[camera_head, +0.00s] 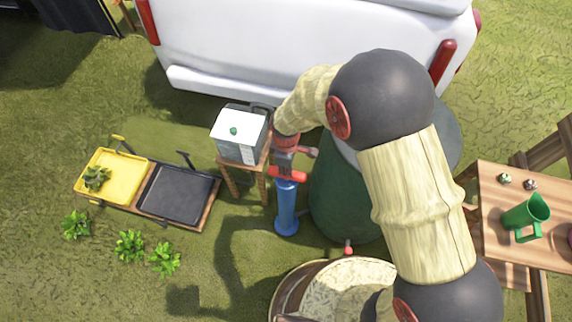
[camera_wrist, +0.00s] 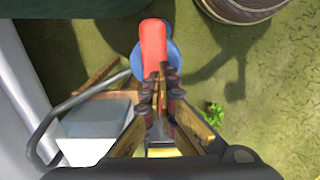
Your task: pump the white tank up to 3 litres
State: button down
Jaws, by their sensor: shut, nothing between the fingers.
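The white tank (camera_head: 238,134) stands on a small wooden stool (camera_head: 250,172); its white top has a green dot. The tank (camera_wrist: 92,135) also shows at the lower left of the wrist view, with a grey hose (camera_wrist: 62,112) curving beside it. The blue pump (camera_head: 287,208) stands upright on the grass with a red handle (camera_head: 288,175) on top. My gripper (camera_wrist: 167,95) is shut and empty, pointing down over the near end of the red handle (camera_wrist: 153,45). I cannot tell whether the fingertips touch the handle. Any level mark on the tank is unreadable.
A large dark green rounded vessel (camera_head: 335,205) stands right beside the pump. A white vehicle (camera_head: 300,50) is behind. A wooden table (camera_head: 500,215) with a green jug (camera_head: 525,215) is right. Yellow (camera_head: 118,180) and black (camera_head: 178,196) trays lie left.

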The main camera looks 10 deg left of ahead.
jog(key=shift+s, duration=0.1)
dwell(0.3)
notch_tip(320, 180, up, 14)
jog(key=p, duration=0.6)
jog(key=shift+p, duration=0.35)
jog(key=shift+w, duration=0.2)
